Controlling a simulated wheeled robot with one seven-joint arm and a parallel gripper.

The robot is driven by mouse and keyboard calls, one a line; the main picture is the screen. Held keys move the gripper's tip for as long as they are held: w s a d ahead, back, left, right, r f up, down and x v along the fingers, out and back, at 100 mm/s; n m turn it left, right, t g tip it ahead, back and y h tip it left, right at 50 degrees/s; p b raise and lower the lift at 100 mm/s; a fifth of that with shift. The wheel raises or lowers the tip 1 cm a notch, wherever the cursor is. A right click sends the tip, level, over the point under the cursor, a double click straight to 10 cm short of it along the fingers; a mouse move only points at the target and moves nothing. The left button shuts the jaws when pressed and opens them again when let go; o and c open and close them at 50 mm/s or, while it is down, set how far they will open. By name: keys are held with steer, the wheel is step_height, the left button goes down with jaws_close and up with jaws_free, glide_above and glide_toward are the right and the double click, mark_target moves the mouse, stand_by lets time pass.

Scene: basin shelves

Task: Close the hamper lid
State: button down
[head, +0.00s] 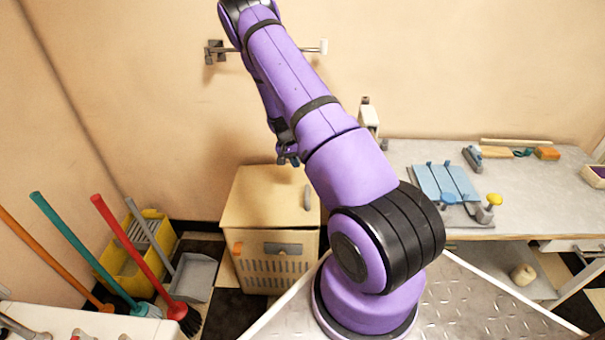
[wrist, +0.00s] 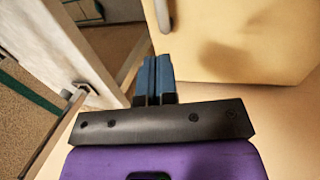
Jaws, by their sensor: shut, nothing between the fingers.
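The hamper (head: 275,265) is a pale wooden box with a slotted front, standing on the floor left of my arm's base. Its flat lid (head: 255,200) lies across the top and looks down or nearly down; I cannot tell whether a small gap remains. A grey handle (head: 307,198) is near the lid's right edge. My gripper (head: 288,158) is above the lid's far part, partly hidden by my arm. In the wrist view my gripper (wrist: 152,62) has its blue fingers together and empty, beside the lid (wrist: 250,35) and its handle (wrist: 163,15).
A grey-topped workbench (head: 515,190) stands to the right, with tools on it. A yellow bucket (head: 135,255), a dustpan (head: 193,277) and several long-handled brushes are left of the hamper. A wall rail (head: 270,49) is behind my arm.

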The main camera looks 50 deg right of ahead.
mark_target(307, 191)
steer(key=x, duration=1.3)
steer(key=shift+s+d+f+t+y, duration=0.15)
steer(key=shift+f+t+y, duration=0.05)
steer(key=shift+f, duration=0.55)
steer(key=shift+s+d+f+t+y, duration=0.15)
steer(key=shift+s+f+t+y, duration=0.05)
steer(key=shift+f, duration=0.55)
steer(key=shift+a, duration=0.1)
step_height(307, 191, up, 14)
steer(key=w+a, duration=0.1)
steer(key=w, duration=0.1)
steer(key=shift+w+a, duration=0.2)
steer(key=shift+a, duration=0.15)
steer(key=shift+f, duration=0.1)
